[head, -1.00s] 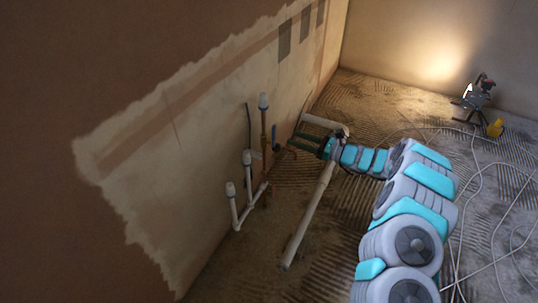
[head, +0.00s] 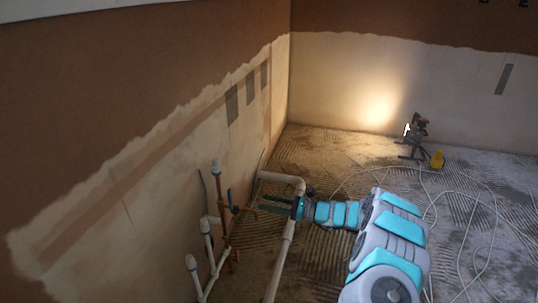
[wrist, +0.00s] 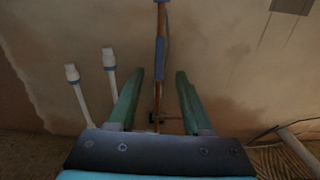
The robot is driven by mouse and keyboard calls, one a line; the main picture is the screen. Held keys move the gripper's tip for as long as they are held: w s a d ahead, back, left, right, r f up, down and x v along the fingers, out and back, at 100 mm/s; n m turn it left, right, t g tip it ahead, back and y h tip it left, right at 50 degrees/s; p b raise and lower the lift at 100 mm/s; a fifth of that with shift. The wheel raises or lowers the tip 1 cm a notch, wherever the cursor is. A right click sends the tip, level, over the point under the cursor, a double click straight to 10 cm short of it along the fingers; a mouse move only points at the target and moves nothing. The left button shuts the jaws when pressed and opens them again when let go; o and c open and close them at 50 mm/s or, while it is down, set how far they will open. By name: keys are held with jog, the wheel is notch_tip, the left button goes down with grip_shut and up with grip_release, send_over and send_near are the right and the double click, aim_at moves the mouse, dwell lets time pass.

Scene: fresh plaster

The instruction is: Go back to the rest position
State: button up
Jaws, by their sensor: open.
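My gripper (head: 268,204) is at the end of my arm, pointing left at the wall beside the pipes. In the wrist view its two green fingers (wrist: 160,95) are spread apart with nothing held between them. A copper pipe (wrist: 160,70) with a blue band rises behind the gap, close to the wall. I cannot tell the exact gap between the fingers and the tap.
Two white capped pipes (head: 206,240) stand left of the copper pipe. A thick white pipe (head: 282,255) runs close by my wrist.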

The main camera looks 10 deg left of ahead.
jog(key=s+a+r+n+g+h, duration=0.1)
jog(key=s+r+n+g, duration=0.15)
jog(key=s+r, duration=0.25)
jog(key=s+a+r+n+g+h, duration=0.1)
jog(key=s+a+r+n+g, duration=0.1)
jog(key=s+r+n, duration=0.3)
jog(key=s+d+r+n+g+h, duration=0.1)
jog(key=s+d+r+n+h, duration=0.15)
jog(key=s, duration=0.45)
jog(key=s+d+r+n+g+h, duration=0.1)
jog(key=s+r+n, duration=0.1)
jog(key=s+r, duration=0.35)
jog(key=s+d+f+n+t+h, duration=0.1)
jog(key=s+d+h, duration=0.5)
jog(key=s+d, duration=0.7)
jog(key=s+d+f+n+t+h, duration=0.2)
jog(key=s+d+n+h, duration=0.4)
jog(key=s+d, duration=0.7)
jog(key=d+f, duration=0.1)
jog(key=d, duration=0.2)
jog(key=shift+s, duration=0.25)
jog(key=shift+t+h, duration=0.25)
